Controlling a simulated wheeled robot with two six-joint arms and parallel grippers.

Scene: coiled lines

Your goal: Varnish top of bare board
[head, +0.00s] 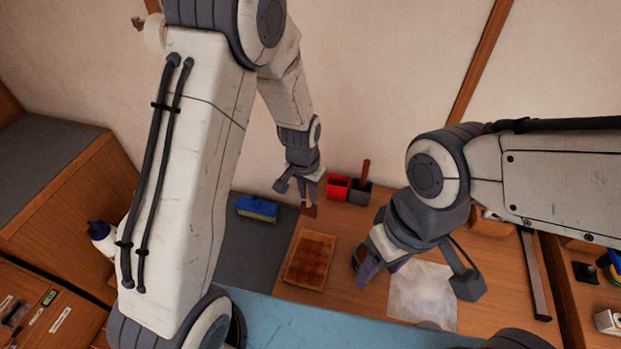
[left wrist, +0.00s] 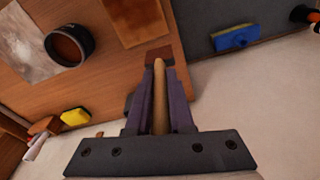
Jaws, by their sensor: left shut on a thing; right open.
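The board (head: 311,262) lies flat on the wooden table, its top a patchy orange-brown with darker squares. Part of it shows in the left wrist view (left wrist: 137,18). My left gripper (head: 305,187) is shut on the wooden handle of a brush (left wrist: 158,88). The brush's reddish-brown tip (head: 309,210) is just beyond the board's far edge; I cannot tell its height. A dark round tin (left wrist: 69,46) with brown liquid stands right of the board in the head view, partly hidden by my right gripper (head: 377,274), which is open beside it.
A pale sheet (head: 424,297) lies on the table right of the tin. A red container (head: 338,187) and a dark one (head: 359,196) with an upright handle stand at the back. A blue brush (head: 257,208) lies on the grey surface at left. A yellow sponge (left wrist: 75,117) shows in the wrist view.

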